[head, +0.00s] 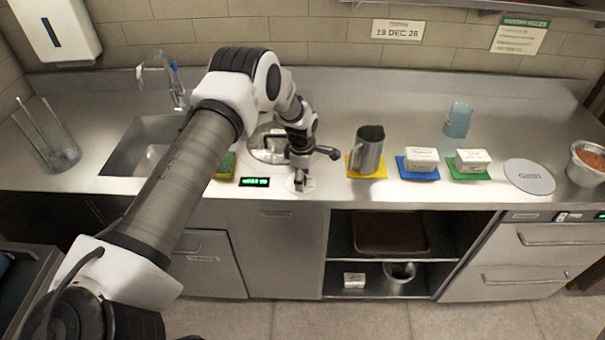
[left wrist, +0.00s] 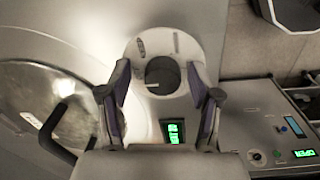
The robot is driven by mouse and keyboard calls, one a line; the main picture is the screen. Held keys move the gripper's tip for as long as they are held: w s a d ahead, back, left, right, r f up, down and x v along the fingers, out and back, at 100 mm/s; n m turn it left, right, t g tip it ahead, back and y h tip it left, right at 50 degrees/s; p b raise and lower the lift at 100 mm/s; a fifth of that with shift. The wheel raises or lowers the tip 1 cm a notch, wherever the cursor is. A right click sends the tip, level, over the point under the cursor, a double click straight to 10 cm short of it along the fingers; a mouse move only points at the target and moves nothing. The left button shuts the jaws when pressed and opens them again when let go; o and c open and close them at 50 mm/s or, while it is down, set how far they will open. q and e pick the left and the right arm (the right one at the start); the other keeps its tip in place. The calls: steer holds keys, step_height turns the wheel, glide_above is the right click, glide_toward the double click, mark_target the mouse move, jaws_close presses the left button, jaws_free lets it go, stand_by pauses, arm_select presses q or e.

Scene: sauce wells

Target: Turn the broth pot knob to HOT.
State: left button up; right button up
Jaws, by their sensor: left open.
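The broth pot knob (left wrist: 162,75) is dark and round on a pale dial plate (left wrist: 150,42) with small marks I cannot read. In the head view the dial plate (head: 292,187) lies on the counter's front edge, mostly under my left gripper (head: 300,184). In the left wrist view my left gripper (left wrist: 158,78) is open, with one finger on each side of the knob; I cannot tell whether they touch it. The broth pot's round lid (head: 268,156) with a black handle is set in the counter behind the knob. My right gripper is out of view.
A green-lit display (head: 254,182) is left of the dial. A metal pitcher (head: 368,150) stands on a yellow mat. White tubs sit on a blue mat (head: 416,176) and a green mat (head: 470,176). A sink (head: 140,148) is at the left.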

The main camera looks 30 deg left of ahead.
arm_select(q)
steer(key=shift+w+f, duration=0.1)
steer(key=shift+w, duration=0.1)
steer(key=shift+s, duration=0.15)
steer(key=shift+c, duration=0.2)
steer(key=shift+s+r, duration=0.4)
steer(key=shift+r, duration=0.05)
steer(key=c, duration=1.1)
steer(key=shift+f, duration=0.15)
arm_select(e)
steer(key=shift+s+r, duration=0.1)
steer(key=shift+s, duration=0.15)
